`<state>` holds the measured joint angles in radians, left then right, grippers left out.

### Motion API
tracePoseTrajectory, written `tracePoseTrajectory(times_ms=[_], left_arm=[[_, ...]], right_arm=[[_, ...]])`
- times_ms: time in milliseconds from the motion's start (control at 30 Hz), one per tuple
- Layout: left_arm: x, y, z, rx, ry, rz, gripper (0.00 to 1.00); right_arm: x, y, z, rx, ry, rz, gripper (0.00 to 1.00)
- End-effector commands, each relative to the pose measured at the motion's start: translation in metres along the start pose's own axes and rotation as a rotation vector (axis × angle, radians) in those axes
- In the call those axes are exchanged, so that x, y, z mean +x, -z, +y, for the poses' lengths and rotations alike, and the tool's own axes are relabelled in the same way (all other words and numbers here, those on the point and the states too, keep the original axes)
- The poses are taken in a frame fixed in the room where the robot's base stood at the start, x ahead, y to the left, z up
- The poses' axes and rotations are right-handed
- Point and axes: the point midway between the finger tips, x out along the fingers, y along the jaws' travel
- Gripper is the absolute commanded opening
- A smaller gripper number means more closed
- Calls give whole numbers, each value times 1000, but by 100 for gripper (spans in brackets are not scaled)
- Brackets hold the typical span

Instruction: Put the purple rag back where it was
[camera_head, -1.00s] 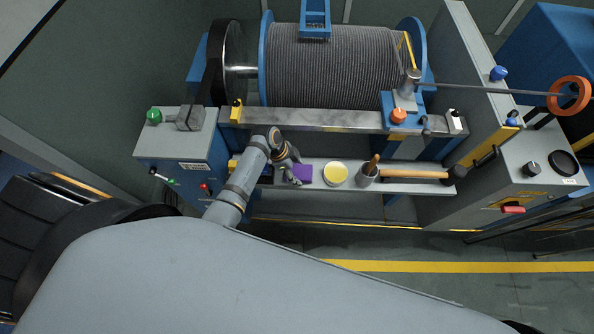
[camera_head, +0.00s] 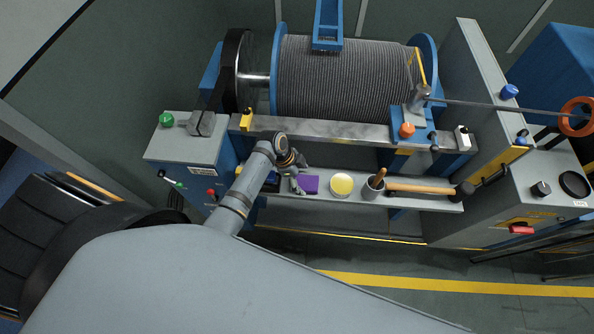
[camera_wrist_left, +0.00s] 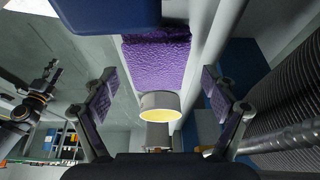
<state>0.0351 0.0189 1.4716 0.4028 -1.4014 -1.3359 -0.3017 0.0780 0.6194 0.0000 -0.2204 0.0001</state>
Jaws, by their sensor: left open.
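The purple rag (camera_head: 309,185) lies on the narrow grey shelf (camera_head: 420,201) below the winch drum, left of a container with a yellow top. In the left wrist view the rag (camera_wrist_left: 158,65) is a flat, textured purple piece. My left gripper (camera_head: 298,184) is at the rag's left side in the head view and partly covers it. In the wrist view my left gripper (camera_wrist_left: 163,95) has its fingers wide apart, with nothing clamped between them. The rag appears beyond the gap, and contact cannot be told. My right gripper is not in view.
The yellow-topped container (camera_head: 341,184) stands just right of the rag. A grey cup (camera_head: 371,190) with a wooden handle in it and a hammer (camera_head: 425,189) follow along the shelf. A dark blue thing (camera_head: 271,183) is left of the gripper. The winch drum (camera_head: 345,80) rises behind.

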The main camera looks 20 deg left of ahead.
Motion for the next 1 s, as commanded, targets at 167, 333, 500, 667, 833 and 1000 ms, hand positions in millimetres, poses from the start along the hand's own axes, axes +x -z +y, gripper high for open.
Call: tracePoseTrajectory(times_ms=[167, 333, 500, 667, 833, 1000], left_arm=[[-46, -1, 0, 4, 4, -4, 86], [-82, -2, 0, 4, 3, -4, 86], [-101, 0, 0, 2, 0, -1, 86], [-104, 0, 0, 1, -1, -1, 86], [-104, 0, 0, 1, -1, -1, 86], [-104, 0, 0, 1, -1, -1, 86]], right_arm=[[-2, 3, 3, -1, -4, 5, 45], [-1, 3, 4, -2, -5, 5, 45], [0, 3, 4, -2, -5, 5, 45], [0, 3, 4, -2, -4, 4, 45], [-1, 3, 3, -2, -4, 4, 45], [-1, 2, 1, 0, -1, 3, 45]])
